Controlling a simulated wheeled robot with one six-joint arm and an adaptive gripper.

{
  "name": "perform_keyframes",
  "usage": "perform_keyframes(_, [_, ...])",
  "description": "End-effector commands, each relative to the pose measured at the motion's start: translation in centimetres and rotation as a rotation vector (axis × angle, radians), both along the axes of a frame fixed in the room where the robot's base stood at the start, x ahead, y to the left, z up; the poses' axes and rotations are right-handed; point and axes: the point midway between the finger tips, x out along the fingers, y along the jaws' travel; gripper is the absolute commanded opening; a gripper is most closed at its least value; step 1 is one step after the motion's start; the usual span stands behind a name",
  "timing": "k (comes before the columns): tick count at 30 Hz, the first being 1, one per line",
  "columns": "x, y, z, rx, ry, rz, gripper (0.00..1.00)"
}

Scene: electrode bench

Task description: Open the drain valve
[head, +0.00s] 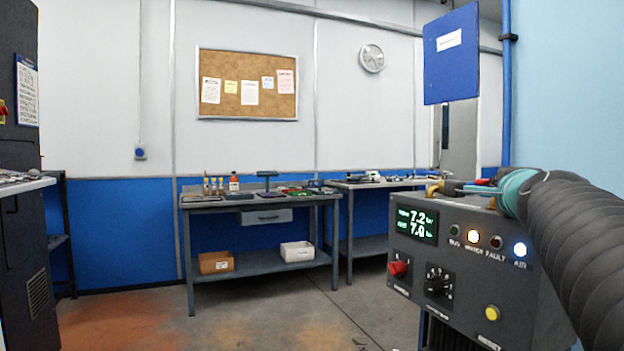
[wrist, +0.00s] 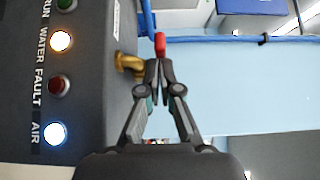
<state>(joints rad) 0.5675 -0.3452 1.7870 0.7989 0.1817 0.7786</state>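The drain valve is a brass fitting (wrist: 128,63) with a red handle (wrist: 160,44), beside the dark panel in the wrist view. My gripper (wrist: 159,66) has its fingers together at the handle, appearing shut on it, and the red end shows just past the fingertips. The fingers hide the part of the handle between them. In the head view, the red handle (head: 482,182) shows small at the top of the control box (head: 465,240), left of my arm's teal ring. My arm hides part of the valve there.
The box front carries a lit display (head: 416,223), a red knob (head: 399,268), a black selector (head: 437,283) and a yellow button (head: 492,313). WATER and AIR lamps glow. A blue sign (head: 451,55) hangs above. A workbench (head: 255,200) stands farther back, with open floor before it.

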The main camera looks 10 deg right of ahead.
Motion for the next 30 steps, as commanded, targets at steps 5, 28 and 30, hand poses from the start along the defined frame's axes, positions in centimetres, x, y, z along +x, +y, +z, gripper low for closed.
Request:
perform_keyframes(5, [0.4,0.3,0.0,0.005,0.002,0.010,0.00])
perform_keyframes(28, [0.5,0.6,4.2,0.004,-0.006,0.020,0.03])
perform_keyframes(30, [0.3,0.5,5.6,0.005,-0.009,0.017,0.18])
